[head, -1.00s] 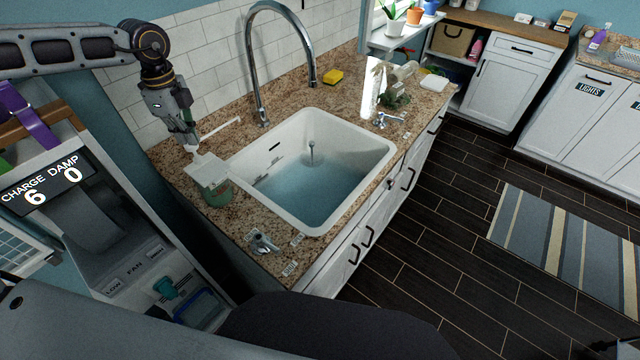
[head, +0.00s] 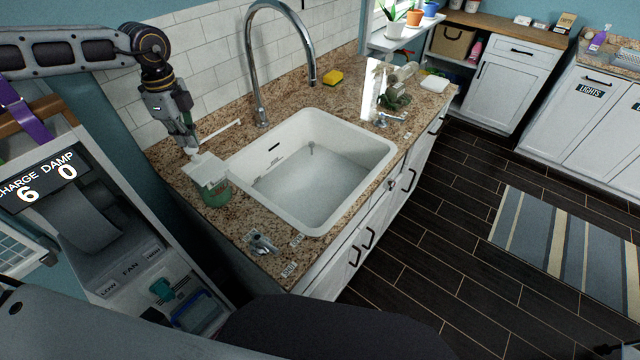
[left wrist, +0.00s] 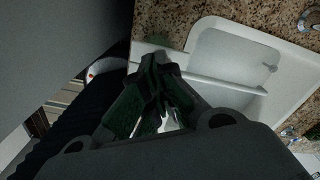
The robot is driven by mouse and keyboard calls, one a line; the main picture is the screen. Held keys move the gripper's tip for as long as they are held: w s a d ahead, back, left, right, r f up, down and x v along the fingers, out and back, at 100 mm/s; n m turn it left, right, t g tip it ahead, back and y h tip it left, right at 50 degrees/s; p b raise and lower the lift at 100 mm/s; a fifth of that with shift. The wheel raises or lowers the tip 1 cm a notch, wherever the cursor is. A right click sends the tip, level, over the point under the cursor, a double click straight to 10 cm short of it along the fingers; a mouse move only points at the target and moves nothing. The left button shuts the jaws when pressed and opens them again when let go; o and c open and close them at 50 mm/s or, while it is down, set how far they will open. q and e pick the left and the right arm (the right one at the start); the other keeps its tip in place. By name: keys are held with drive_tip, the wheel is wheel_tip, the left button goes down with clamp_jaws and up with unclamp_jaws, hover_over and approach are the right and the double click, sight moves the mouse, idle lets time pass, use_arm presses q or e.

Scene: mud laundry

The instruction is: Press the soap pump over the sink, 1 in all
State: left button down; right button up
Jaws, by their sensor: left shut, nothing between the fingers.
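The soap pump is a green bottle (head: 215,194) with a broad white top (head: 207,170), on the granite counter at the sink's left side. A thin white bar, perhaps its spout, slants up right behind it. My left gripper (head: 191,151) is shut and points down at the white top; I cannot tell whether it touches. In the left wrist view its dark green fingers (left wrist: 160,70) are together, with nothing seen between them. The white sink (head: 268,200) lies right of the pump, with a pale grey basin. A dark part at the bottom right corner may be my right gripper, mostly cut off.
A tall chrome faucet (head: 248,60) arches behind the sink. A yellow sponge (head: 332,77) lies behind it. A small metal fixture (head: 262,243) sits on the front counter. A panel with a display (head: 50,180) stands left of the counter.

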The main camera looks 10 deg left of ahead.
use_arm(q)
drive_tip(key=shift+r, duration=1.7)
use_arm(e)
drive_tip(key=shift+d+r, duration=0.1)
drive_tip(key=shift+r, duration=0.15)
